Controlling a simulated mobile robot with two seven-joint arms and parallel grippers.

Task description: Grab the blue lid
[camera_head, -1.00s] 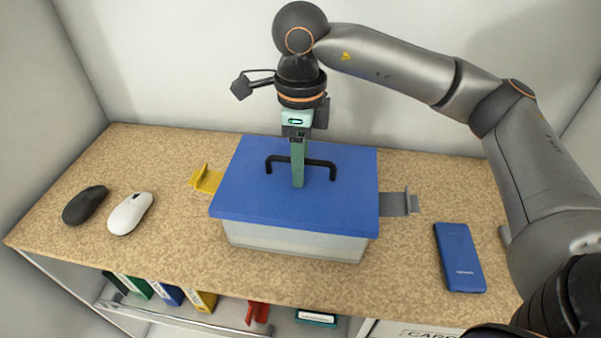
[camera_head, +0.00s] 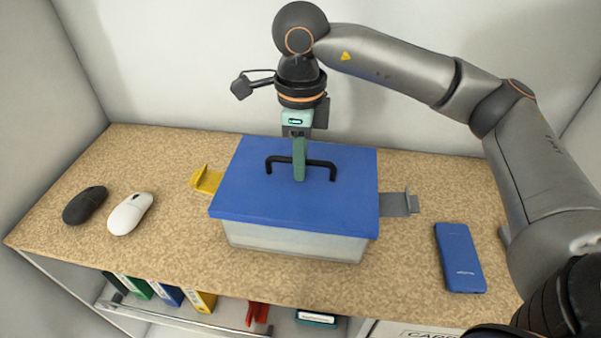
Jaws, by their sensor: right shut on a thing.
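The blue lid (camera_head: 300,207) sits flat on top of a pale translucent box (camera_head: 293,242) on the speckled shelf. A black bar handle (camera_head: 322,163) stands on the lid. My right gripper (camera_head: 299,172) comes down from above and is shut on the middle of the handle. Its fingers hide the handle's centre. My left gripper is not in view.
A yellow bracket (camera_head: 206,180) stands left of the box and a grey bracket (camera_head: 400,204) right of it. A black mouse (camera_head: 85,205) and a white mouse (camera_head: 130,213) lie left. A blue power bank or phone (camera_head: 459,258) lies right. Several binders (camera_head: 168,294) stand below.

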